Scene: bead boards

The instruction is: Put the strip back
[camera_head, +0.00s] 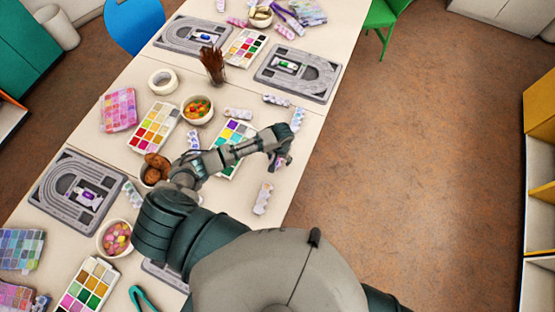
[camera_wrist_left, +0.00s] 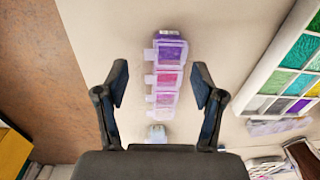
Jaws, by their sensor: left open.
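A small strip of lidded compartments with purple and pink contents (camera_wrist_left: 167,75) lies on the table between the fingers of my left gripper (camera_wrist_left: 157,85) in the left wrist view. The fingers are open and apart on both sides of it, not touching it. In the head view my left gripper (camera_head: 281,150) is over the table's right part and largely covers this strip. Similar strips lie nearby, one at the right edge (camera_head: 263,198) and one beyond the gripper (camera_head: 297,119). My right gripper is not in view.
Grey bead boards lie at left (camera_head: 58,205) and at the back (camera_head: 314,92). The floor at right is clear.

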